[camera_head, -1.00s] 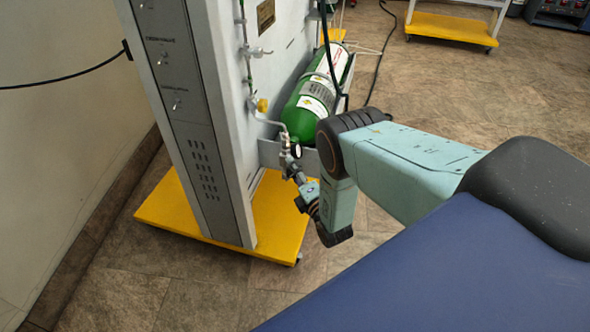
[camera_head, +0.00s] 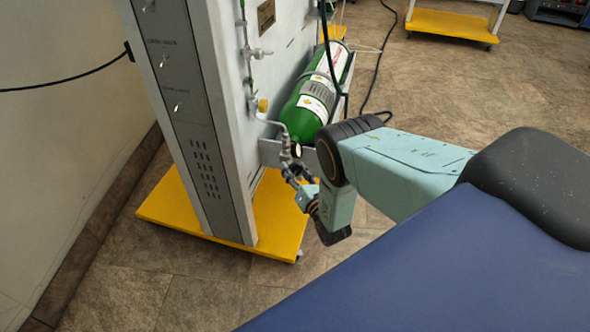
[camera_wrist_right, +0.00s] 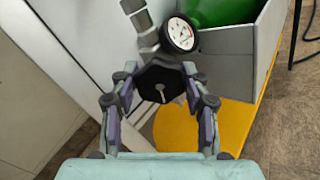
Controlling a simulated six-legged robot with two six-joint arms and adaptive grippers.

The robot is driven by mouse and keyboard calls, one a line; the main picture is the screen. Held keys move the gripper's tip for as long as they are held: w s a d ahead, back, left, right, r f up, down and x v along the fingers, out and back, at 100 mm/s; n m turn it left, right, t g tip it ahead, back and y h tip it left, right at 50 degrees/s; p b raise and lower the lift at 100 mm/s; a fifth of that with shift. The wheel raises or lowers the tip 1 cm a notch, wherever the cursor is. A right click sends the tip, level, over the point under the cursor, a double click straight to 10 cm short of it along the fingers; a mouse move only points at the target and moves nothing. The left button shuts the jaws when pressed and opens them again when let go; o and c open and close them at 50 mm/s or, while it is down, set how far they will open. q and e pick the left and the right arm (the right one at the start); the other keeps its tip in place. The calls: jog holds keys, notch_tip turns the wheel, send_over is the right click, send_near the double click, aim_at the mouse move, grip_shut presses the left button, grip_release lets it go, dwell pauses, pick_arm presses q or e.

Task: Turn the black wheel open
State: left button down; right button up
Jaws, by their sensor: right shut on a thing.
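The black wheel (camera_wrist_right: 160,82) shows in the right wrist view, on the end of a grey metal valve fitting (camera_wrist_right: 144,28), below a round white pressure gauge (camera_wrist_right: 181,33). My right gripper (camera_wrist_right: 159,88) has its two fingers on either side of the wheel and is shut on it. In the head view the right gripper (camera_head: 296,182) is at the valve below the gauge (camera_head: 296,150); the wheel is too small and covered to make out there. My left gripper is not in view.
A green gas cylinder (camera_head: 312,105) lies in a grey holder beside the tall grey cabinet (camera_head: 205,120). The cabinet stands on a yellow base (camera_head: 275,215). A black cable (camera_head: 375,80) hangs near the cylinder. Open tiled floor (camera_head: 450,75) lies behind my arm.

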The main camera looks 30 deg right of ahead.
jog(key=shift+d+n, duration=0.1)
jog(key=shift+n, duration=0.7)
jog(key=o, duration=1.2)
jog(key=shift+c, duration=0.2)
jog(key=s+a, duration=0.1)
jog(key=s, duration=1.1)
jog(key=shift+a, duration=0.35)
